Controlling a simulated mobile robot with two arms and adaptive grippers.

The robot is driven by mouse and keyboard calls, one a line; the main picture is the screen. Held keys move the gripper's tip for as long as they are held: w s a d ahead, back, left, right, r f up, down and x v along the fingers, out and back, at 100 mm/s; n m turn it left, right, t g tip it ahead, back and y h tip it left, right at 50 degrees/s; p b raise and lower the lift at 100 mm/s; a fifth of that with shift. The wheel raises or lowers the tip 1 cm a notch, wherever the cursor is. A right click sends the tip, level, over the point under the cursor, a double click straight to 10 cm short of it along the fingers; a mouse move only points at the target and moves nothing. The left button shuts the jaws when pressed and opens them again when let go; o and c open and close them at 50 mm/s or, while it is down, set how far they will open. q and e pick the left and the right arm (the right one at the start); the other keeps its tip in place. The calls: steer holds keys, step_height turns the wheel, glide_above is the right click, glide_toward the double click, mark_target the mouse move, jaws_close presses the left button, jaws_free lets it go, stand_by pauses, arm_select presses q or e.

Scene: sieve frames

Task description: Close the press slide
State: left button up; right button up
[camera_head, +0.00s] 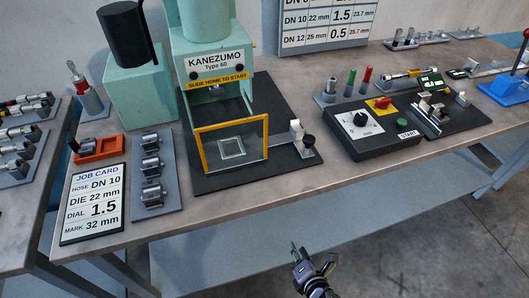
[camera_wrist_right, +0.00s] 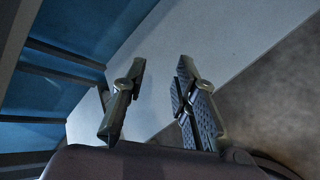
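The pale green press (camera_head: 211,50) labelled KANEZUMO Type 60 stands on a black base plate at the back of the bench. A yellow sign on it reads SLIDE HOME TO START. A yellow-framed clear panel (camera_head: 231,147) stands upright at its front, with a small square part showing behind it. A grey block with a black knob (camera_head: 309,141) sits at the right side of the base. My right gripper (camera_head: 313,259) is in front of and below the bench edge, apart from the press; in the wrist view it (camera_wrist_right: 158,95) is open and empty. My left gripper is not in view.
A control box (camera_head: 370,131) with a dial and START button stands right of the press. Left are a job card (camera_head: 94,204), a die rack (camera_head: 153,172) and an orange tray (camera_head: 98,148). The bench's front strip is clear below the press.

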steer(key=w+a+r+n+t, duration=0.1)
steer(key=r+n, duration=0.1)
steer(key=r, duration=0.3)
steer(key=w+a+r+n+t+y, duration=0.1)
steer(key=r+n, duration=0.1)
steer(key=r, duration=0.3)
steer(key=w+a+r+n+t, duration=0.1)
steer(key=r+n, duration=0.2)
steer(key=r, duration=0.2)
steer(key=shift+w+a, duration=0.1)
steer(key=shift+a, duration=0.2)
steer(key=shift+c, duration=1.3)
steer(key=r+n+t, duration=0.1)
steer(key=r, duration=0.3)
steer(key=a+r+n+t+y, duration=0.1)
steer(key=r+n, duration=0.1)
steer(key=r, duration=0.2)
steer(key=r+n+t, duration=0.1)
steer(key=r+n, duration=0.1)
steer(key=r, duration=0.2)
steer(key=shift+a, duration=0.25)
jaws_close()
steer(key=p, duration=0.3)
glide_toward(262, 145)
steer(key=x, duration=0.7)
steer(key=shift+w, duration=0.15)
